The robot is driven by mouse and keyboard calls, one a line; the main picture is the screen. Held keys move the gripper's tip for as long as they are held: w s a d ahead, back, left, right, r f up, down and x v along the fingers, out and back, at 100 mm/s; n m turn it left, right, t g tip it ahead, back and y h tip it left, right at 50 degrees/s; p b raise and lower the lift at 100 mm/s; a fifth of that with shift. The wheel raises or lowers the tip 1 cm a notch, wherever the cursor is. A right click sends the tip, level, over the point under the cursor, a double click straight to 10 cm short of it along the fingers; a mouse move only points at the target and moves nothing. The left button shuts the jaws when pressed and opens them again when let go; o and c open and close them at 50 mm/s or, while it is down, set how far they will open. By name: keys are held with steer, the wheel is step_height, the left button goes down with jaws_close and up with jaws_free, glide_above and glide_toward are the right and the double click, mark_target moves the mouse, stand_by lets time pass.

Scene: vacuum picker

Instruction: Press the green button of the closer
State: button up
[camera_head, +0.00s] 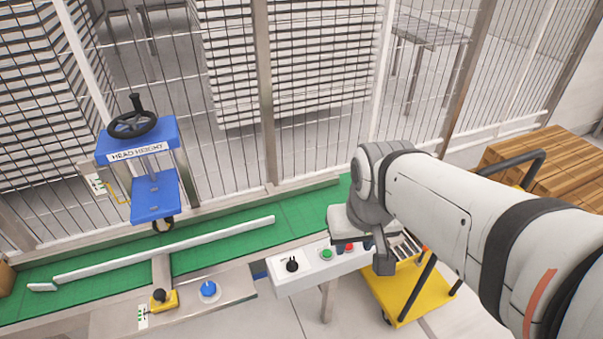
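A green button (327,254) sits on the top of a white control box (295,283) at the edge of the green conveyor. A red button (349,247) is just right of it, and a black knob (292,265) is to its left. My gripper (384,264) points down to the right of both buttons, near the right end of the box. Its fingers show only as a small grey shape, so I cannot tell if they are open or shut. My wrist and arm hide the box's right end.
A blue frame labelled HEAD HEIGHT (150,155) with a black handwheel stands over the green conveyor (225,245). A blue button (208,288) and a yellow box with a black knob (160,299) are on the front ledge. A yellow cart (410,296) stands right. Wire fencing closes the back.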

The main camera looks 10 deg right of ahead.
steer(key=shift+d, duration=0.25)
